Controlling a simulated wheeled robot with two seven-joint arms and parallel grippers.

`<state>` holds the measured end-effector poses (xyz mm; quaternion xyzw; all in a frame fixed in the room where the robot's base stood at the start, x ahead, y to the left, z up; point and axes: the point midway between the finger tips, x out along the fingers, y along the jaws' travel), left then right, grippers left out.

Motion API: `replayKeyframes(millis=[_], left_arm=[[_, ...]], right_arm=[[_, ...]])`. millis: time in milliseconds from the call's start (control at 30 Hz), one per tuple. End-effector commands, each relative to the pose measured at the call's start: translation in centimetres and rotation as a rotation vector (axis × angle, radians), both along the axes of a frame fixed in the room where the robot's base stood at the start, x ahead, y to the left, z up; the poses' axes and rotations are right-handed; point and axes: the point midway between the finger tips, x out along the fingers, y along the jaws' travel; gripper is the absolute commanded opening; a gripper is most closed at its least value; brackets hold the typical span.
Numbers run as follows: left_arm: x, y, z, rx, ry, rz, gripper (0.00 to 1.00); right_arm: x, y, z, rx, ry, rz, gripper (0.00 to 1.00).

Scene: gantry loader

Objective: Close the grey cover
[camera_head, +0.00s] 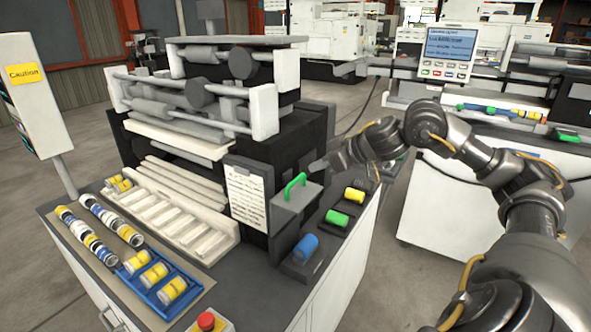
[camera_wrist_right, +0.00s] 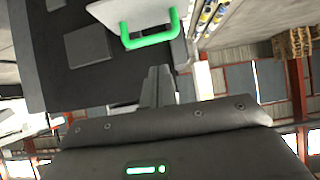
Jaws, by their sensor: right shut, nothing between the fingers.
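The grey cover (camera_head: 292,205) is on the right side of the dark machine on the near bench, with a green handle (camera_head: 295,186) on its face. How far the cover stands open is hard to tell. In the right wrist view the cover (camera_wrist_right: 112,12) is at the top, with its green handle (camera_wrist_right: 150,40) just beyond my fingertips. My right gripper (camera_head: 318,166) is shut and empty, close to the handle on its far right side, apparently apart from it. My left gripper is in neither view.
Yellow, green and blue rollers (camera_head: 306,247) sit in dark holders along the bench's right edge. A blue tray (camera_head: 150,292) of yellow-and-white rolls and a red button (camera_head: 206,321) are at the front. A second white machine (camera_head: 440,205) stands at right, across a floor gap.

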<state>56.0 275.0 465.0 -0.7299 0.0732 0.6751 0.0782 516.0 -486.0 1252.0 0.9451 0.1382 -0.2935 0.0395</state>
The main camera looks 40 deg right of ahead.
Motion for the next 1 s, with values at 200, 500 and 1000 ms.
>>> replayKeyframes(millis=[200, 500, 1000], left_arm=[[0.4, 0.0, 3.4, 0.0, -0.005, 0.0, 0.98], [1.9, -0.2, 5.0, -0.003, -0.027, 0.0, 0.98], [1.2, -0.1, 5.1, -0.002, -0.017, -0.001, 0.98]], right_arm=[[2.5, 0.8, -1.3, 0.004, 0.004, -0.001, 0.0], [5.8, 1.7, -4.1, 0.0, 0.003, -0.003, 0.0], [6.5, 1.9, -4.8, -0.003, 0.003, -0.003, 0.0]])
